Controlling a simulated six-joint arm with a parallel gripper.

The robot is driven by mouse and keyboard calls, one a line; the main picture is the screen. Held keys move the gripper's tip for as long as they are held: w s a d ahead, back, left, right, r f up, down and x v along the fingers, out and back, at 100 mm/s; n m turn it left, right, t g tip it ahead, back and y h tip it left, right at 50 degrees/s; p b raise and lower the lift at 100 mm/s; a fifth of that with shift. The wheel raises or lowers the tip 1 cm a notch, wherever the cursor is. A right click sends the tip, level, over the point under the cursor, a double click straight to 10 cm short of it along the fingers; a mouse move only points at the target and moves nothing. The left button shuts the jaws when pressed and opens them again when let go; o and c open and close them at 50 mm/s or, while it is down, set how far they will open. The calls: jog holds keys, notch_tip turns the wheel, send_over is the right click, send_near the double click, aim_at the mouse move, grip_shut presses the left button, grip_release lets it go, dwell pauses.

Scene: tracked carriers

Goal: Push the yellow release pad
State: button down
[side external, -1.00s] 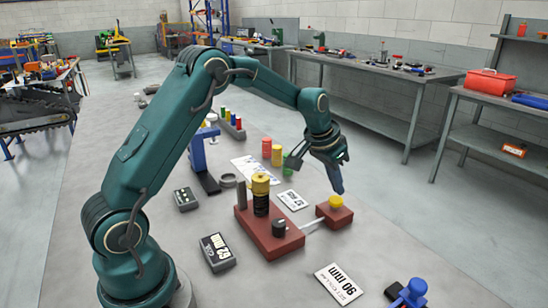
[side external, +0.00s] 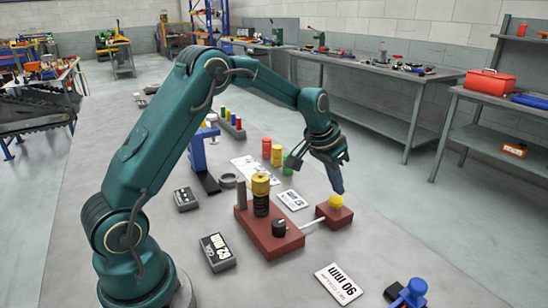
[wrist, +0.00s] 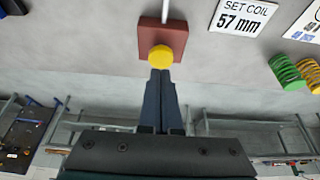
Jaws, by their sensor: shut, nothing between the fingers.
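The yellow release pad (side external: 336,201) is a round button on top of a small dark red block (side external: 334,215). A white rod joins this block to a larger red base (side external: 268,238). My gripper (side external: 340,191) is shut and empty, its blue fingers pointing down at the pad. In the side view the fingertips are right at or just above the pad; I cannot tell whether they touch. In the wrist view the shut fingertips (wrist: 160,73) lie at the near edge of the yellow pad (wrist: 160,57), and the block shows behind it.
The red base carries a black and yellow coil stack (side external: 261,195), a post and a black knob (side external: 279,227).

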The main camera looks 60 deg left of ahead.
jog(key=shift+f, duration=0.1)
dwell(0.3)
jog(key=shift+f, duration=1.1)
jog(key=shift+r, duration=2.25)
